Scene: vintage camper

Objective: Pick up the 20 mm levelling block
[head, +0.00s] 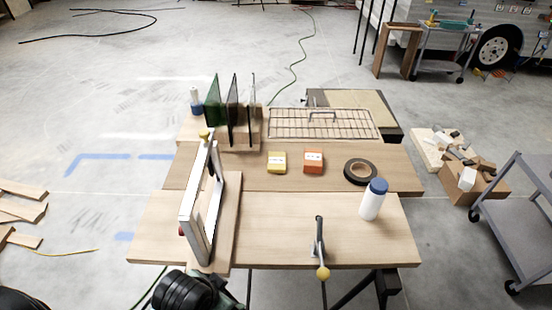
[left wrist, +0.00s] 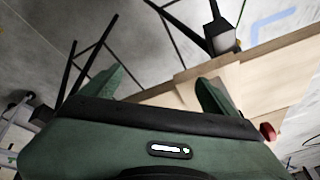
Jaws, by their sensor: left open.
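Two small labelled blocks lie on the rear plank of the bench, a yellow one (head: 277,162) and an orange one (head: 313,162). Their labels are too small to read, so I cannot tell which is the 20 mm levelling block. My left gripper (left wrist: 162,85) is open and empty in the left wrist view, with its two green fingers apart near the wooden bench edge. In the head view my left arm shows only at the bottom edge, in front of the bench and well short of the blocks. Neither block shows in the left wrist view. My right gripper is not in view.
A white-framed window (head: 196,207) stands upright at the bench's left. A toggle clamp (head: 319,249) is at the front edge. A white bottle (head: 372,203) and black tape roll (head: 360,172) stand right of the blocks. A wire rack (head: 325,124) and upright glass panes (head: 233,108) are behind.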

